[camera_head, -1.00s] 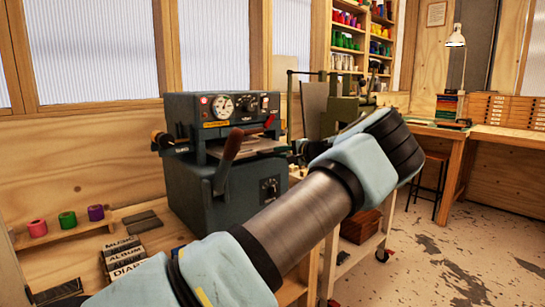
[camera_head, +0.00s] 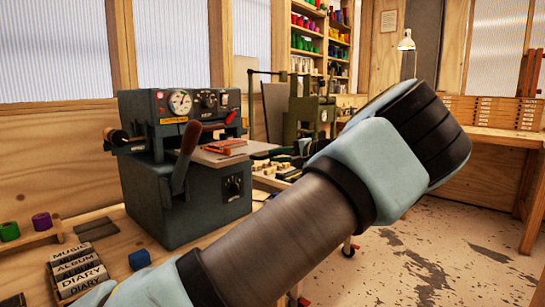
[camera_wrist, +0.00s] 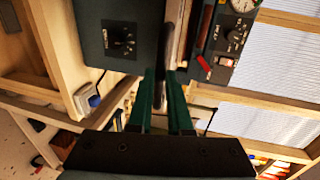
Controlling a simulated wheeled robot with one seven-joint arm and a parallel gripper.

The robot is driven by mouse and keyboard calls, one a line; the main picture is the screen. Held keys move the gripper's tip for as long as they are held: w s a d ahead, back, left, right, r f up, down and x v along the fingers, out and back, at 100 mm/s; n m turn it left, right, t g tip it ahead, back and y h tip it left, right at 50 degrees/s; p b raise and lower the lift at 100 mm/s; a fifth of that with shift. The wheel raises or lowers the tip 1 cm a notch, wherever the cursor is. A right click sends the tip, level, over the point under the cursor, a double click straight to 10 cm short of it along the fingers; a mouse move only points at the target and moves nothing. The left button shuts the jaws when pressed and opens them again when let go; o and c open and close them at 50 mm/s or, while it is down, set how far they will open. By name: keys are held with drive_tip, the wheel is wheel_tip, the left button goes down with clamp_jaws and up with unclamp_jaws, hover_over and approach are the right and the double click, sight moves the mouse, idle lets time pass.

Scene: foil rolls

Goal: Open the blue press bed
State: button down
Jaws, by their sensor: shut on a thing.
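The dark blue-grey press (camera_head: 180,165) stands on the bench at left in the head view, with a gauge and knobs on its upper front. Its flat bed (camera_head: 208,158) sticks out to the right and carries a small red item (camera_head: 226,147). In the wrist view the press body (camera_wrist: 118,42) is at upper left and the bed edge (camera_wrist: 173,35) runs upright near the middle. My gripper (camera_wrist: 160,76) has its green fingers closed around a dark handle (camera_wrist: 162,92) at the bed's edge. In the head view my arm and wrist hide most of the gripper.
A lever with a brown grip (camera_head: 186,145) stands at the press front. A trolley with a green machine (camera_head: 308,112) is beyond. The floor at right is open.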

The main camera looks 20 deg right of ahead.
drive_tip(key=c, duration=0.8)
unclamp_jaws()
drive_tip(key=shift+c, duration=0.2)
drive_tip(key=shift+s, duration=0.1)
drive_tip(key=b+v, duration=0.2)
drive_tip(key=v, duration=0.8)
drive_tip(key=shift+s+d, duration=0.2)
drive_tip(key=shift+s, duration=0.05)
drive_tip(key=shift+r, duration=0.1)
